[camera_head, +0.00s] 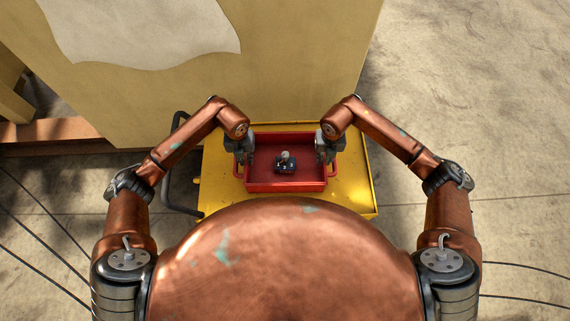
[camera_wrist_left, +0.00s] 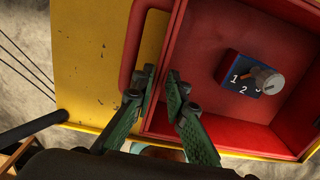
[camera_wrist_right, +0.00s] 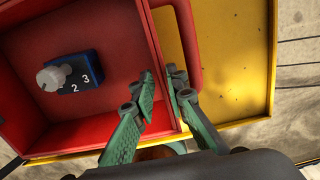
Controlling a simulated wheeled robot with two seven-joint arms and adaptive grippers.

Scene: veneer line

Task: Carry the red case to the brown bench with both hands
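The red case (camera_head: 285,187) is an open tray with a loop handle at each end, on the yellow cart top (camera_head: 350,190). A blue block with a grey knob (camera_head: 286,163) and the numbers 1, 2, 3 lies inside it. My left gripper (camera_wrist_left: 160,76) is open over the case's left wall, one finger on each side of the rim, beside the left handle (camera_wrist_left: 131,45). My right gripper (camera_wrist_right: 160,76) is open likewise over the right wall, beside the right handle (camera_wrist_right: 190,45). I cannot tell whether the fingers touch the walls. No brown bench is clearly recognisable.
A large tan block (camera_head: 260,70) stands right behind the cart. A brown timber piece (camera_head: 60,130) shows at the far left. The cart's grey push bar (camera_head: 168,185) is on its left. Dark cables lie on the floor at both sides. The floor at the right (camera_head: 470,90) is clear.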

